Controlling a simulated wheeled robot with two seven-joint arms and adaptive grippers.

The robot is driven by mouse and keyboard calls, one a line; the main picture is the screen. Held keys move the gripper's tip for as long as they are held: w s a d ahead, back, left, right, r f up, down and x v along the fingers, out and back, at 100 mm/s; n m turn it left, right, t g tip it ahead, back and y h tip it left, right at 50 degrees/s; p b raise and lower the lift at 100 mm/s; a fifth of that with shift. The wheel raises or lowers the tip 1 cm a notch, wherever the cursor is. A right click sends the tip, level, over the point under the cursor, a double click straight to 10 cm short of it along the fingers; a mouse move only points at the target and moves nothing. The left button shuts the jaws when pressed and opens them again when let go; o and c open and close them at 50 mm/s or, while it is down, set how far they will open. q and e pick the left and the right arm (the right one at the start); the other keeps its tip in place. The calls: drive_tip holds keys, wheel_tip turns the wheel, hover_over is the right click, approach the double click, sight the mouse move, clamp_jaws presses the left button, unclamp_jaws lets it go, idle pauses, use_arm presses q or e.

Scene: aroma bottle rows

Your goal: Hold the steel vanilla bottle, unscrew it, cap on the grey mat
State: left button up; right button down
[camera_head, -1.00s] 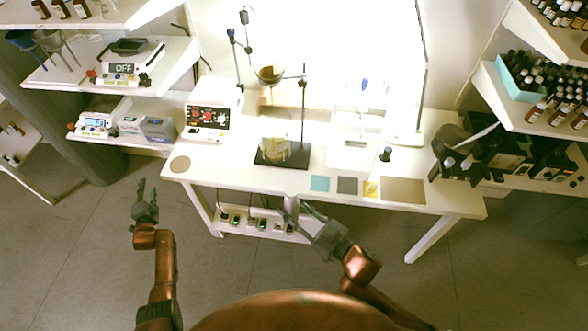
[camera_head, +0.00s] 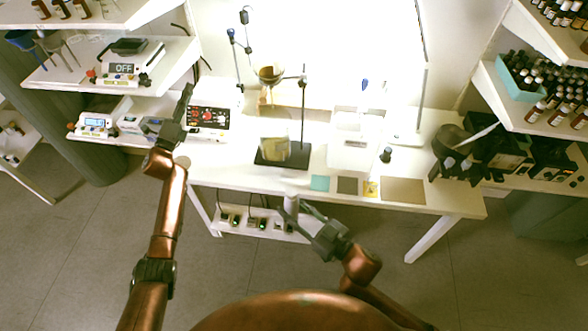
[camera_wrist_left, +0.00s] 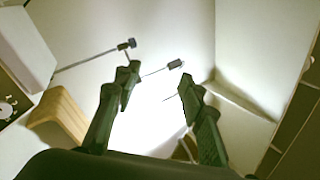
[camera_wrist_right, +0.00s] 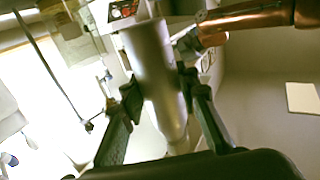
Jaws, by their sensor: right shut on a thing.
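The steel bottle (camera_head: 291,203) is a plain pale-metal cylinder in front of the table's front edge. My right gripper (camera_head: 299,213) is shut on it. In the right wrist view the bottle (camera_wrist_right: 153,65) stands between the two fingers; I cannot make out its cap or label.
A stand with a beaker (camera_head: 275,150) is behind. A small dark bottle (camera_head: 385,155) stands behind the mats. Shelves flank the table.

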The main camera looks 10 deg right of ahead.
use_arm(q)
drive_tip(key=s+d+r+m+g+h, duration=0.3)
drive_tip(key=d+r+m+g+h, duration=0.15)
drive_tip(key=d+r+m, duration=0.35)
drive_tip(key=s+d+r+m+g+h, duration=0.45)
drive_tip(key=d+r+m, duration=0.2)
drive_tip(key=d, duration=0.45)
drive_tip(key=s+d+r+m+g, duration=0.3)
drive_tip(key=s+d+m+g, duration=0.3)
drive_tip(key=s+d+m, duration=0.15)
drive_tip(key=s+d+r+m+g, duration=0.3)
drive_tip(key=s+d+m+g, duration=0.35)
drive_tip(key=d, duration=0.25)
drive_tip(key=s+d+f+m+g+y, duration=0.2)
drive_tip(key=s+d+m+y, duration=0.2)
drive_tip(key=s+d+m, duration=0.45)
drive_tip(key=m+t+y, duration=0.3)
drive_tip(key=m+y, duration=0.6)
drive_tip(key=y, duration=0.6)
hover_over(294, 191)
drive_tip(key=f, duration=1.3)
drive_tip(key=shift+d+f, duration=0.2)
drive_tip(key=shift+f, duration=0.05)
drive_tip(key=shift+a+f, duration=0.2)
drive_tip(key=shift+a, duration=0.05)
wheel_tip(294, 191, down, 8)
drive_tip(key=shift+r, duration=0.2)
drive_tip(key=shift+c, duration=0.5)
